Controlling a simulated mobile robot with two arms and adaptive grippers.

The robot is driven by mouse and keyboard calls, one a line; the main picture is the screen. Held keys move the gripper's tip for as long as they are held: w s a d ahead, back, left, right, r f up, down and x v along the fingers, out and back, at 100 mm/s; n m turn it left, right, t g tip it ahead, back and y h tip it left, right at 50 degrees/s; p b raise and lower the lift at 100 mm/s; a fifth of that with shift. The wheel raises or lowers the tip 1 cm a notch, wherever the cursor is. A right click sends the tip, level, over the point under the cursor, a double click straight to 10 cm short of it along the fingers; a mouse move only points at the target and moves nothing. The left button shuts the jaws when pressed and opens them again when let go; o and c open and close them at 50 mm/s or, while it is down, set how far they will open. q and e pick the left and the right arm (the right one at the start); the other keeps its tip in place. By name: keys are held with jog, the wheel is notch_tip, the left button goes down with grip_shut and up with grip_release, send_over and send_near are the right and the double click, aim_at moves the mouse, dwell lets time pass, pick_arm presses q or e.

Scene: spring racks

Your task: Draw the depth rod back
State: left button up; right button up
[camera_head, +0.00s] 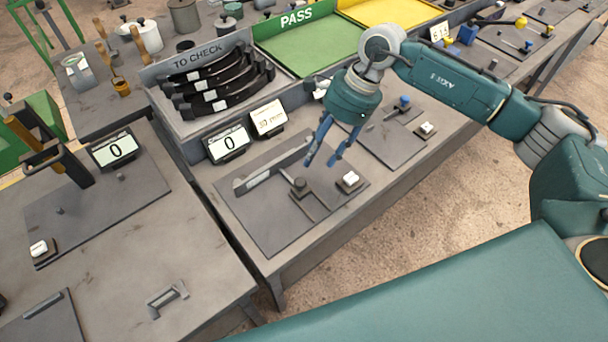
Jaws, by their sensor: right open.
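My right gripper (321,163) hangs over the dark plate (262,225) on the middle bench, its two blue fingers apart and pointing down, with nothing between them. A small dark knob on a block (300,186) sits on that plate, just left of and below the fingertips. A thin rod (309,208) runs from this block toward the front edge of the plate; I cannot tell for sure that it is the depth rod. A long flat metal bar (262,176) lies behind the block. The gripper appears apart from them all. My left gripper is out of view.
A block with a white button (349,180) stands right of the knob. Two displays, one reading 0 (228,144), stand behind the plate. A TO CHECK tray (188,125) of dark leaf springs and a green PASS tray (290,58) lie farther back.

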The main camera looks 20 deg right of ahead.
aim_at(302, 181)
jog(key=p+x, duration=0.3)
jog(key=x, duration=0.5)
jog(key=shift+a+f, duration=0.45)
jog(key=shift+f, duration=0.25)
grip_shut()
